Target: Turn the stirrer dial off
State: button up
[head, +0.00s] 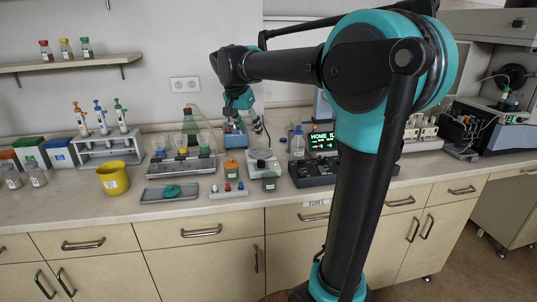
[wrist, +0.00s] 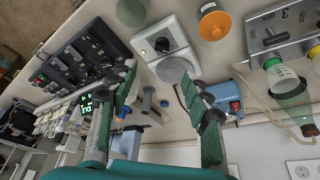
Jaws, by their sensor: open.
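The stirrer is a white box with a round grey plate. It shows in the wrist view (wrist: 178,32) at top centre and in the head view (head: 263,154) on the bench. Its black dial (wrist: 162,44) is on the front face, next to the plate. The dial's pointer setting is too small to read. My gripper (wrist: 159,70) is open and empty, its two green fingers apart with the stirrer beyond their tips. In the head view my gripper (head: 243,124) hangs above the back of the bench, behind the stirrer, apart from the dial.
A black control box (wrist: 85,62) with several knobs stands beside the stirrer. A glassware rack (head: 180,166) stands left. The bench's front strip (head: 290,196) is mostly clear.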

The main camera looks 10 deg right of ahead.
jog(key=r, duration=0.1)
send_near(261, 161)
jog(key=x, duration=0.8)
jog(key=shift+w+d+f, duration=0.2)
jog(key=shift+w+f, duration=0.05)
jog(key=shift+w, duration=0.15)
grip_shut()
